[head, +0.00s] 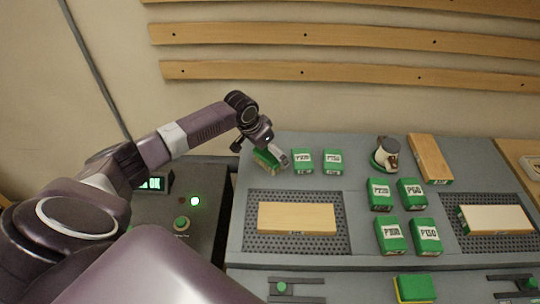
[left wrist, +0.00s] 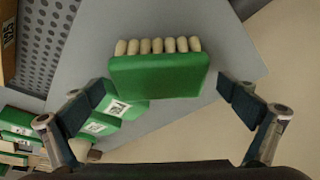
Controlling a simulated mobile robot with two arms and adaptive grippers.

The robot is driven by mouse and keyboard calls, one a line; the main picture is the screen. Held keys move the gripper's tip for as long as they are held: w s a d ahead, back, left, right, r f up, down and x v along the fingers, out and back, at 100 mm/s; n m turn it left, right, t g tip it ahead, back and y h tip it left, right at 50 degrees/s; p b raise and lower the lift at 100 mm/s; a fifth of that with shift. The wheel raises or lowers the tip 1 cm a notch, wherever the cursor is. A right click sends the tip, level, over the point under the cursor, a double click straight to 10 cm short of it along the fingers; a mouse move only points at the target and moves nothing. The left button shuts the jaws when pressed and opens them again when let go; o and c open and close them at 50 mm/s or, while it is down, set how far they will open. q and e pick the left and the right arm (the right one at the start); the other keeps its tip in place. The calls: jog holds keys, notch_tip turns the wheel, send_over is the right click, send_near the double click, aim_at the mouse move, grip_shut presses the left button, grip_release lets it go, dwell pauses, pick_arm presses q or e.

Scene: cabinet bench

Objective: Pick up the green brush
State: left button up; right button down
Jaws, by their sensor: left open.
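The green brush (left wrist: 157,77) has a green block body and a row of several pale tufts. In the left wrist view it lies between the spread fingers of my left gripper (left wrist: 160,98), with a gap on each side. In the head view the brush (head: 264,160) sits at the back left of the grey bench, partly hidden by my left gripper (head: 266,148). My left gripper is open and empty, over the brush. My right gripper is not in view.
Several green labelled boxes (head: 390,236) stand on the bench (head: 360,203), two close to the right of the brush. Wooden blocks (head: 296,218) lie on perforated mats. The wall is behind; a control panel (head: 200,230) is left.

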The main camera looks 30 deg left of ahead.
pick_arm(q)
jog(key=shift+f, duration=0.1)
jog(key=shift+c, duration=1.1)
jog(key=c, duration=1.2)
jog(key=shift+c, duration=0.2)
notch_tip(320, 180, up, 20)
jog(key=b, duration=0.3)
jog(key=shift+b, duration=0.35)
